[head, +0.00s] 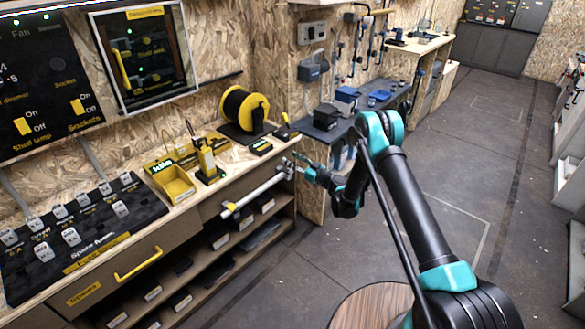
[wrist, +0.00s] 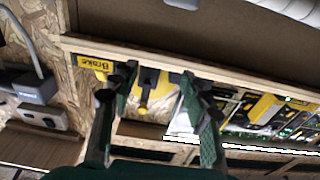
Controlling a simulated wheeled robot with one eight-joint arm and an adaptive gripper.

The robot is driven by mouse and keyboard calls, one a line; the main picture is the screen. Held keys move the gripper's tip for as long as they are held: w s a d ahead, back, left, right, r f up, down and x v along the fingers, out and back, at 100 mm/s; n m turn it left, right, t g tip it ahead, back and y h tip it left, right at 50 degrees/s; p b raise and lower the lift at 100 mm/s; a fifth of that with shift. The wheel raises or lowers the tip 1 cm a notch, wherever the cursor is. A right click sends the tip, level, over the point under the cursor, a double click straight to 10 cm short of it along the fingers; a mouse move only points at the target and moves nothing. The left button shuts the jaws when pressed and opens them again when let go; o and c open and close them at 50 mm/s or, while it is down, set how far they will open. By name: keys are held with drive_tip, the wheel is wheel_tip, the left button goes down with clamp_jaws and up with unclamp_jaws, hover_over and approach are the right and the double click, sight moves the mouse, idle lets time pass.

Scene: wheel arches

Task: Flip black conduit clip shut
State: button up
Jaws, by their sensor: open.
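My gripper (head: 303,165) is at the right end of the workbench, close to the end of a pale grey tube (head: 256,194) along the bench front. In the wrist view my gripper (wrist: 160,92) has its two green-and-black fingers spread, with nothing between them. I cannot pick out the black conduit clip for certain in either view. Small dark parts near the tube's right end are too small to read, and whether a clip is open or shut cannot be told. Pale grey conduits (head: 97,158) run down the wall at the left.
Shelves (head: 215,262) with dark boxes are below. In the wrist view a yellow "Brake" label (wrist: 98,63) lies beyond the fingers. The floor (head: 440,190) at right is clear.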

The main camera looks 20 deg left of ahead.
drive_tip(key=shift+r, duration=1.85)
drive_tip(key=s+d+r+m+g+h, duration=0.15)
drive_tip(key=s+d+r+h, duration=0.25)
drive_tip(key=d+r, duration=0.5)
drive_tip(key=s+d+r+m+h, duration=0.3)
drive_tip(key=s+d+r, duration=0.15)
drive_tip(key=d, duration=0.85)
drive_tip(key=s+d+f+m+g+h, duration=0.1)
drive_tip(key=s+d+m+h, duration=0.8)
drive_tip(key=s+d, duration=2)
wheel_tip(320, 180, down, 3)
drive_tip(key=shift+s+d+r+g+h, duration=0.1)
drive_tip(key=shift+s+d+g+h, duration=0.2)
drive_tip(key=shift+d+h, duration=0.6)
drive_tip(key=shift+d, duration=0.15)
